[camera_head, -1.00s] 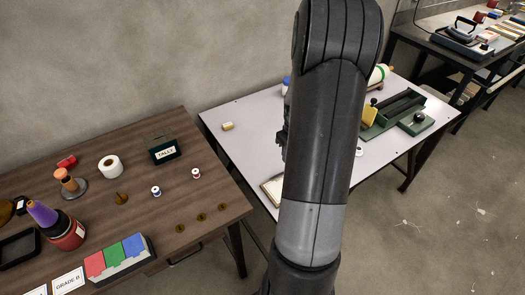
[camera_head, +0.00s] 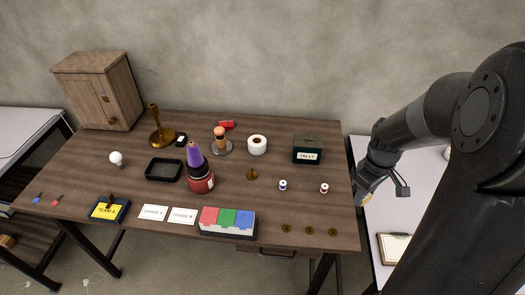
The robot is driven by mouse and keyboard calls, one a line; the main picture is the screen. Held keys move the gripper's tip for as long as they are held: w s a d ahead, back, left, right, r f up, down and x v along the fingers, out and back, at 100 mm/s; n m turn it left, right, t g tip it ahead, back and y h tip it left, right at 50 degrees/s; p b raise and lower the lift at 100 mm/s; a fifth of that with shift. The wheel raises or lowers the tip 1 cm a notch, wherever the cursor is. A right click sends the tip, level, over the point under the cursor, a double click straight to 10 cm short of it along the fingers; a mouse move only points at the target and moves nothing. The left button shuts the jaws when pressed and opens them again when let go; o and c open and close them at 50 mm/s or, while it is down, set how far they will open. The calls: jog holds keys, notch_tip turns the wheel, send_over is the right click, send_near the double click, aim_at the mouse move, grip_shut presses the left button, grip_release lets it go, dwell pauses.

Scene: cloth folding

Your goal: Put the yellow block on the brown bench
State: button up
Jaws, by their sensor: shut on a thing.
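The brown bench (camera_head: 300,210) fills the middle of the head view, with its right edge close to my gripper. My gripper (camera_head: 366,190) is just right of that edge, over the white table side. It is shut on the yellow block (camera_head: 368,198), of which only a small part shows below the fingers. The rest of the block is hidden by the gripper. I cannot tell the exact height of the block above the surfaces.
The bench's right part holds a dark TALLY box (camera_head: 307,150), two small spools and several brass discs (camera_head: 310,229). A red, green and blue block set (camera_head: 228,222) stands at the front. A clipboard (camera_head: 397,248) lies on the white table (camera_head: 425,160). Bench surface near its right edge is partly clear.

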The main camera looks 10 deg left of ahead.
jog(key=shift+s+a+r+n, duration=0.1)
jog(key=shift+a+n, duration=0.05)
jog(key=shift+a, duration=0.3)
jog(key=shift+s+a+r+n, duration=0.1)
jog(key=shift+a+n, duration=0.05)
jog(key=shift+a, duration=0.3)
send_over(314, 205)
notch_tip(314, 205, down, 7)
jog(key=shift+f, duration=2)
jog(key=shift+f, duration=0.1)
jog(key=o, duration=1)
jog(key=shift+c, duration=0.2)
